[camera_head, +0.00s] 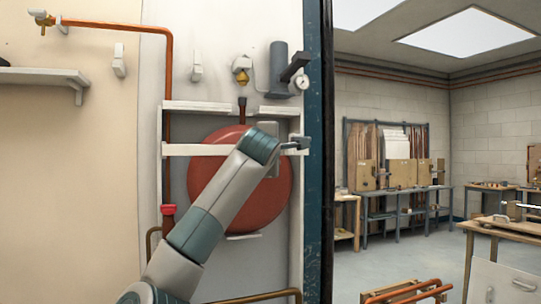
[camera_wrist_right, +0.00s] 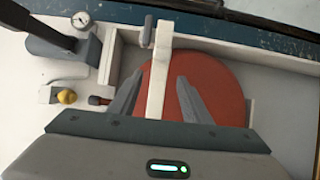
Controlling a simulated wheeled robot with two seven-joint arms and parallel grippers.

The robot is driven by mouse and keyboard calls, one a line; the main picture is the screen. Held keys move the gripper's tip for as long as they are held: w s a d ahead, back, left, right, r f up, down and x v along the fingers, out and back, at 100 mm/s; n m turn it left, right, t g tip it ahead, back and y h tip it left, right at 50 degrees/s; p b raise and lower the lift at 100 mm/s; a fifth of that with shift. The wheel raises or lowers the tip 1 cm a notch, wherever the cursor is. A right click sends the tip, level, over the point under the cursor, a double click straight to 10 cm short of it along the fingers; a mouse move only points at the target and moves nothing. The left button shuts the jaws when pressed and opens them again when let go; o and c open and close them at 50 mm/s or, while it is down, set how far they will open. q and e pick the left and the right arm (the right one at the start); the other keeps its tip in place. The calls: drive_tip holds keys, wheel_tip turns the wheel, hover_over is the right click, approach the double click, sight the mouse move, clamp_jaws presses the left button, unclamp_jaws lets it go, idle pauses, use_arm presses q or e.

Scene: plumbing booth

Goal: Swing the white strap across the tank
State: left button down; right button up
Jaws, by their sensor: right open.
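The round red tank (camera_head: 270,195) sits in a white wall frame, partly hidden by my right arm; it also shows in the right wrist view (camera_wrist_right: 220,80). The white strap (camera_head: 190,150) runs level across the upper tank, its middle hidden behind my arm. In the right wrist view the strap (camera_wrist_right: 158,60) passes between the two fingers of my right gripper (camera_wrist_right: 160,76), with gaps on both sides. My right gripper (camera_head: 300,143) is open at the strap's right end. My left gripper is out of view.
A blue post (camera_head: 316,150) stands just right of my right gripper. A grey cylinder (camera_head: 279,68) and a pressure gauge (camera_head: 302,82) are above the frame. Copper pipe (camera_head: 167,100) runs down the left side. Workbenches (camera_head: 405,192) stand far back right.

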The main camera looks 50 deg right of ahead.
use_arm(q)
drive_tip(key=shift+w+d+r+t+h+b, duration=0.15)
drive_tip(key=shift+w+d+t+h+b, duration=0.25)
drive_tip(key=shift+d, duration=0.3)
use_arm(e)
drive_tip(key=v, duration=0.7)
drive_tip(key=shift+a, duration=0.3)
